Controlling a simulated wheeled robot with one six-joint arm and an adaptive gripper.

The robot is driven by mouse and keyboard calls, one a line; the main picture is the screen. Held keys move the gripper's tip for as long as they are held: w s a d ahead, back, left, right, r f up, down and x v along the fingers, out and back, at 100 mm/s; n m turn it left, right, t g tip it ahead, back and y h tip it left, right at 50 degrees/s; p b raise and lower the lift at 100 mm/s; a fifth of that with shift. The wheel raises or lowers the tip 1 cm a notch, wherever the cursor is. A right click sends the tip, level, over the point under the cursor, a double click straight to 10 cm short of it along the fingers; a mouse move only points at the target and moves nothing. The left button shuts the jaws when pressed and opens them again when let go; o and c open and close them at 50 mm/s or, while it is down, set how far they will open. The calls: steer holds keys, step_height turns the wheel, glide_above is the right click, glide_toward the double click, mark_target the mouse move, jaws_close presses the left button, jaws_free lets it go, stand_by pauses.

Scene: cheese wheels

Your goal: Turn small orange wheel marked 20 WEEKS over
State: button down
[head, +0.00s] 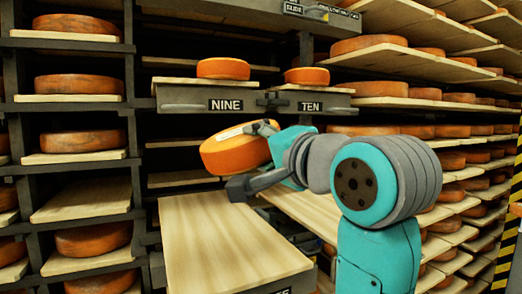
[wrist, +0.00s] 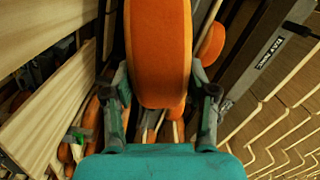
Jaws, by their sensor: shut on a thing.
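In the wrist view the wheel (wrist: 160,50) stands edge-on between the two fingers of my gripper (wrist: 160,74). Its underside is hidden in the head view.
A bare pale board (head: 225,240) juts out below the held wheel. Above are shelves marked NINE (head: 225,106) and TEN (head: 310,106), each with a small orange wheel. Racks of larger wheels (head: 82,140) stand left and right. A wooden board (wrist: 45,105) lies left in the wrist view.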

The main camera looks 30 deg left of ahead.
steer(key=n, duration=0.4)
steer(key=shift+s+r+n, duration=0.1)
steer(key=shift+r+n, duration=0.1)
steer(key=shift+n, duration=0.2)
steer(key=n, duration=0.3)
steer(key=shift+r+n, duration=0.1)
steer(key=shift+n, duration=0.2)
steer(key=n, duration=0.4)
steer(key=shift+s+a+n, duration=0.1)
steer(key=shift+n, duration=0.2)
steer(key=n, duration=0.3)
steer(key=shift+s+n, duration=0.1)
steer(key=shift+n, duration=0.2)
steer(key=n, duration=0.3)
steer(key=shift+n, duration=0.3)
steer(key=n, duration=0.4)
steer(key=shift+s+a+n, duration=0.1)
steer(key=shift+n, duration=0.2)
steer(key=n, duration=0.3)
steer(key=shift+f+n, duration=0.2)
steer(key=shift+n, duration=0.1)
steer(key=shift+f+n, duration=0.1)
steer(key=shift+n, duration=1.8)
